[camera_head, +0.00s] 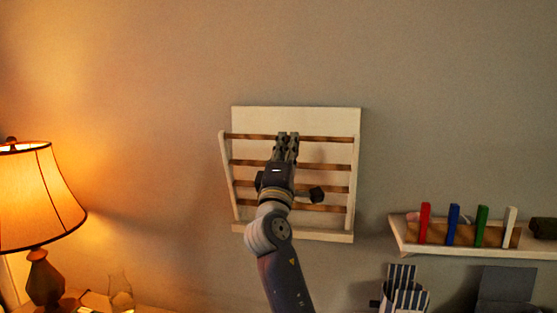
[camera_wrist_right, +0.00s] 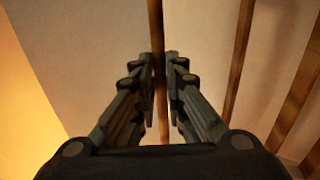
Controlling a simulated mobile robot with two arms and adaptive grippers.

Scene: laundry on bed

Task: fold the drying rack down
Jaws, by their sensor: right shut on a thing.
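The drying rack (camera_head: 340,230) is a pale wooden frame with several brown rods, mounted on the wall. Its slatted front stands nearly upright against the back board, leaning out a little at the top. My right gripper (camera_head: 287,136) reaches up in front of it and is shut on the top rod (camera_head: 325,139). In the right wrist view the top rod (camera_wrist_right: 157,45) runs between the two fingers of the gripper (camera_wrist_right: 160,75). Parts of the lower rods are hidden behind my right arm. My left gripper is in neither view.
A lit lamp (camera_head: 38,200) stands at the left beside a glass vessel (camera_head: 121,292). A wall shelf (camera_head: 440,248) at the right holds several coloured pegs or blocks. A striped cloth item (camera_head: 404,296) is below it. The wall around the rack is clear.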

